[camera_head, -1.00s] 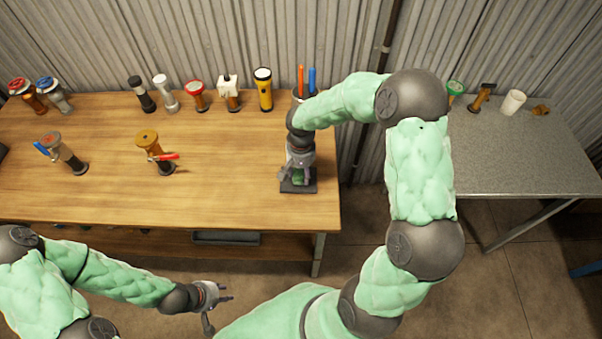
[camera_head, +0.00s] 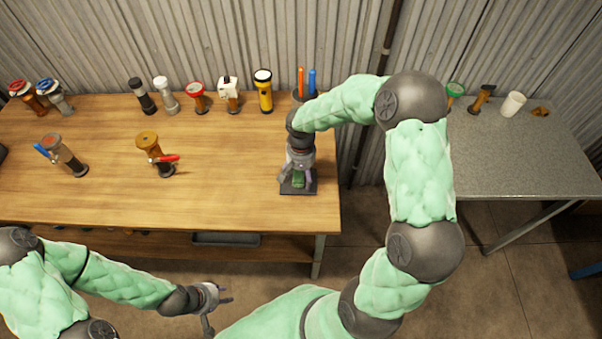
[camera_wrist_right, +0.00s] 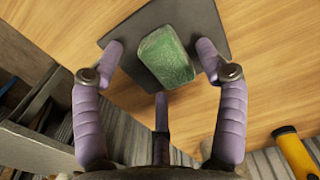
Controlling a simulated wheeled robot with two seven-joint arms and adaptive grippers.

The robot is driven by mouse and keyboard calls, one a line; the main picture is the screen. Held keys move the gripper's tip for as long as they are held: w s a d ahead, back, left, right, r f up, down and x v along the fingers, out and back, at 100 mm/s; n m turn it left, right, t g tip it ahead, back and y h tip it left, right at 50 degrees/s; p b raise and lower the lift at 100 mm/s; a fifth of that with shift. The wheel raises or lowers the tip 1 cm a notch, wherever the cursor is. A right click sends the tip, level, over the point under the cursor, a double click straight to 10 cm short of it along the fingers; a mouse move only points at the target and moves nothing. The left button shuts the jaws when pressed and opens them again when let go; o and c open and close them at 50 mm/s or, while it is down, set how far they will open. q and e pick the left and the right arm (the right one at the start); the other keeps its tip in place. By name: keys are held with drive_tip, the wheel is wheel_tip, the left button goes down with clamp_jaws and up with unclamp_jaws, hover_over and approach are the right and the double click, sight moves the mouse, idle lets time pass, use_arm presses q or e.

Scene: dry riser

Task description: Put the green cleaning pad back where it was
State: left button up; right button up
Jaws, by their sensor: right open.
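The green cleaning pad (camera_head: 299,180) lies on a dark square mat (camera_head: 306,190) near the right front corner of the wooden bench. In the right wrist view the pad (camera_wrist_right: 167,57) sits on the dark mat (camera_wrist_right: 206,20), slightly turned. My right gripper (camera_head: 298,175) is just above the pad; in the wrist view its purple fingers (camera_wrist_right: 160,65) are spread on both sides of the pad, with gaps between. My left gripper (camera_head: 222,300) is empty, with its fingers apart, in front of the bench and away from the pad.
On the wooden bench (camera_head: 220,190) two valve fittings (camera_head: 64,157) (camera_head: 155,153) stand left of the mat. A row of fittings and a yellow flashlight (camera_head: 264,90) lines the back. A grey table (camera_head: 520,160) with a white cup (camera_head: 513,103) stands right.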

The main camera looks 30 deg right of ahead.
sight(301, 176)
wheel_tip(301, 176, up, 12)
drive_tip(key=p, duration=0.3)
